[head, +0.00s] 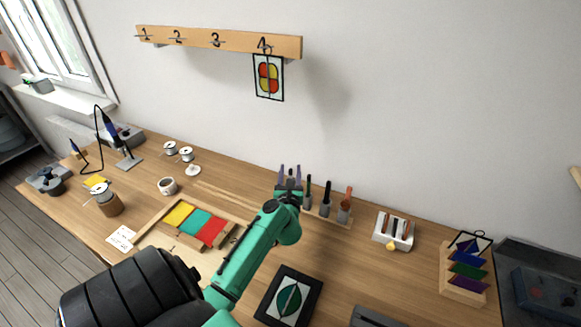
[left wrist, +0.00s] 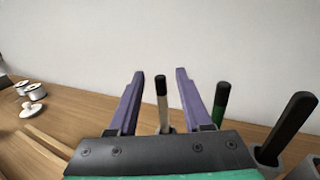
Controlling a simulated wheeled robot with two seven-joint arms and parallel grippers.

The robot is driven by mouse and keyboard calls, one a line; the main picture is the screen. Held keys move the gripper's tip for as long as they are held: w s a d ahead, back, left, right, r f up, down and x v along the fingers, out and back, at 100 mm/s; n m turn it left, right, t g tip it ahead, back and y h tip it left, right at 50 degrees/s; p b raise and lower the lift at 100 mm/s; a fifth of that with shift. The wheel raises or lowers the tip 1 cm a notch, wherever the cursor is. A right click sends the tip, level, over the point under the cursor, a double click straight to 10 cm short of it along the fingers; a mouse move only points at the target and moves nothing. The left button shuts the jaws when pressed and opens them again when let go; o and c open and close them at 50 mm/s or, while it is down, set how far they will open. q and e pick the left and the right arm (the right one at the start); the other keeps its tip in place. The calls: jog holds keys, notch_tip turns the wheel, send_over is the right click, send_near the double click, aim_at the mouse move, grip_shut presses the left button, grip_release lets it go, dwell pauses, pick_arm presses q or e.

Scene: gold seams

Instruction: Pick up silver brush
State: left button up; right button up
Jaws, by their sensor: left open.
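My left gripper (head: 291,168) is open at the tool rack (head: 338,221), its purple fingers pointing towards the wall. In the left wrist view, an upright slim tool (left wrist: 162,104) with a pale silvery shaft and a dark top stands between the open fingers, in line with the gap and apart from both. It looks like the silver brush, but its lower end is hidden behind the gripper body. A green tool with a black top (left wrist: 221,104) stands just right of the right finger. My right gripper is not in view.
A thick black handle (left wrist: 290,128) stands farther right in the rack. Orange-handled pliers (head: 347,198) are at the rack's right end. A white holder (head: 393,230) stands beyond them. A tray of coloured glass (head: 165,216) lies left of my arm, and a framed leaf pattern (head: 264,306) lies in front.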

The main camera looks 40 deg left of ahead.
pick_arm(q)
jog(key=shift+w+a+r, duration=0.25)
jog(key=shift+w+a, duration=0.25)
jog(key=shift+w, duration=0.25)
jog(key=shift+w+a, duration=0.25)
jog(key=shift+w, duration=0.05)
jog(key=shift+w+a+f, duration=0.1)
jog(key=shift+f, duration=0.05)
grip_shut()
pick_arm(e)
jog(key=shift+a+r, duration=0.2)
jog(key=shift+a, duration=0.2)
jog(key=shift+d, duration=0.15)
